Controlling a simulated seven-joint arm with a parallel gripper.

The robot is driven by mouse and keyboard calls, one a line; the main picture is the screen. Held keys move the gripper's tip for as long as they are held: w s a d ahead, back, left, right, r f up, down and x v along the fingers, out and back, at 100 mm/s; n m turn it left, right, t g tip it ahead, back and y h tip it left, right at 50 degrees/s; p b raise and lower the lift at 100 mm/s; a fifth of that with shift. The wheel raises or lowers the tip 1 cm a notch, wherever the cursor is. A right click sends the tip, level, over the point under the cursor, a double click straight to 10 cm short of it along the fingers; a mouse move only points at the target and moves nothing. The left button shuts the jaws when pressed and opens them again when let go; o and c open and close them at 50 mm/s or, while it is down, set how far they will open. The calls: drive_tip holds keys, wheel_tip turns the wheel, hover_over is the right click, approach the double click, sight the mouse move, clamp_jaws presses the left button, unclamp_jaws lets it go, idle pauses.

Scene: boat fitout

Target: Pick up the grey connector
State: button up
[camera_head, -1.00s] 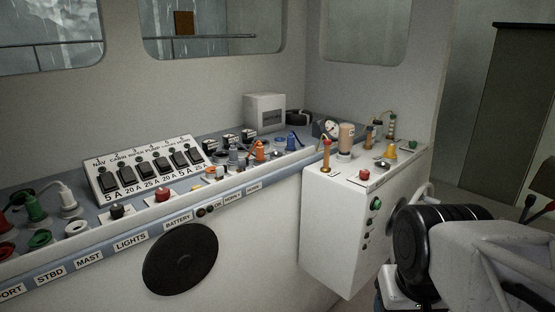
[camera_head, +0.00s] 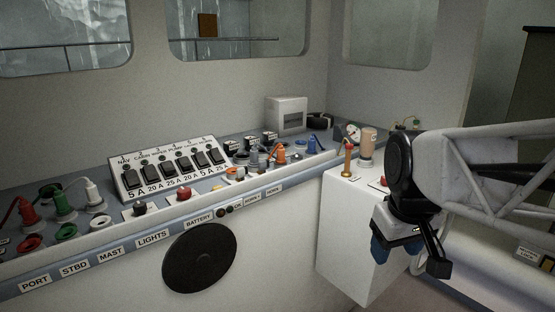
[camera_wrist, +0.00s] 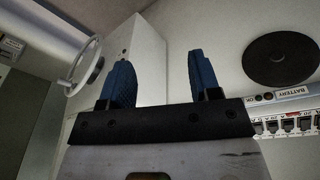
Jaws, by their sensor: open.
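A grey connector (camera_head: 253,158) stands upright on the blue-grey console top, just left of an orange connector (camera_head: 280,153). It is small here and partly crowded by its neighbours. My gripper (camera_head: 408,250) is at the right, in front of the white box and well away from the grey connector. In the wrist view, my gripper (camera_wrist: 160,72) shows two blue finger pads standing apart with nothing between them. The grey connector cannot be made out in the wrist view.
A switch panel (camera_head: 172,170) lies left of the connectors. Red, green and white plugs (camera_head: 92,191) stand at the far left. A white box (camera_head: 345,235) juts out at the right, with a round black disc (camera_head: 200,258) on the console front. A handwheel (camera_wrist: 84,62) shows in the wrist view.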

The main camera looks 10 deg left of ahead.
drive_tip(key=w+a+r+n, duration=0.2)
drive_tip(key=w+a+r, duration=0.1)
drive_tip(key=w, duration=0.3)
drive_tip(key=w+a+r+n, duration=0.2)
drive_tip(key=w, duration=0.4)
wheel_tip(320, 180, up, 2)
drive_tip(key=n+g, duration=0.2)
drive_tip(key=n, duration=1.2)
hover_over(254, 150)
drive_tip(key=d, duration=0.1)
drive_tip(key=shift+s, duration=0.35)
drive_tip(key=shift+w+a+f+n, duration=0.1)
drive_tip(key=shift+w+a+n, duration=0.2)
drive_tip(key=shift+a+n, duration=0.15)
drive_tip(key=shift+f, duration=1.3)
